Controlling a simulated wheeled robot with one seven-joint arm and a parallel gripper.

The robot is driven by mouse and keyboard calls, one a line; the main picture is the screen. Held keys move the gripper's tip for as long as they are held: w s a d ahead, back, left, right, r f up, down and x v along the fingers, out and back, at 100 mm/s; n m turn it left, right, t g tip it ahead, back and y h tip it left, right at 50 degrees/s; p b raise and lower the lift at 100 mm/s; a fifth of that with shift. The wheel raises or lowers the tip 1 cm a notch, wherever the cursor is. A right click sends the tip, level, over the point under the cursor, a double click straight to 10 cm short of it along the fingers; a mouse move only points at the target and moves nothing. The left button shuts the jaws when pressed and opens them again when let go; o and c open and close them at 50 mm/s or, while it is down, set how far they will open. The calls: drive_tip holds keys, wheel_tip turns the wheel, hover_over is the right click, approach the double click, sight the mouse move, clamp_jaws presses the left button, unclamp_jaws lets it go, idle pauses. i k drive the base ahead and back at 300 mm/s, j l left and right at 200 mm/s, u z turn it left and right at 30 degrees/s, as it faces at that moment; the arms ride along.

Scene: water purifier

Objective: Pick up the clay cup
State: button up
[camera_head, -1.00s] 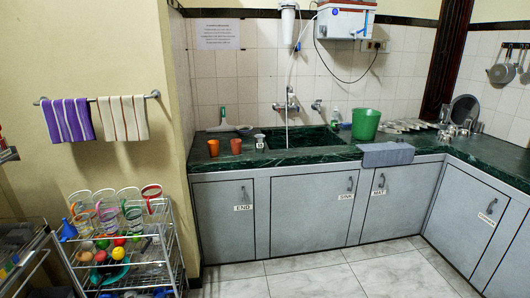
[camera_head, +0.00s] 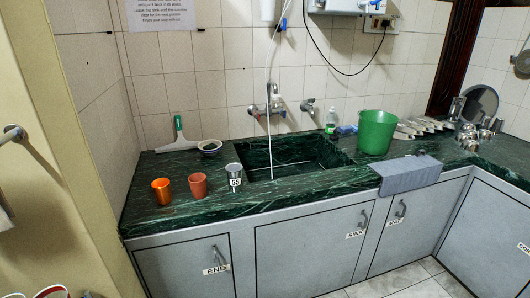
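Two cups stand upright on the left end of the green marble counter (camera_head: 300,187). The left one is a shiny orange cup (camera_head: 161,193). To its right is a duller reddish-brown cup (camera_head: 198,187), which looks most like the clay cup, though the material is hard to be sure of at this size. A grey metal cup (camera_head: 234,178) with a dark-marked white label stands to the right of them, by the sink's left edge. The cups stand apart from one another. My gripper is not in view.
The sink (camera_head: 285,158) lies right of the cups, below a tap (camera_head: 268,109). A squeegee (camera_head: 178,138) and a small bowl (camera_head: 210,147) are behind them. A green bucket (camera_head: 377,132) and a grey mat (camera_head: 407,174) are further right. A towel rail end (camera_head: 14,133) juts in at left.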

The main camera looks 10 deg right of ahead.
sight(197, 181)
drive_tip(key=i+z, duration=0.15)
drive_tip(key=i, duration=0.4)
drive_tip(key=i+j+z, duration=0.15)
drive_tip(key=i, duration=0.45)
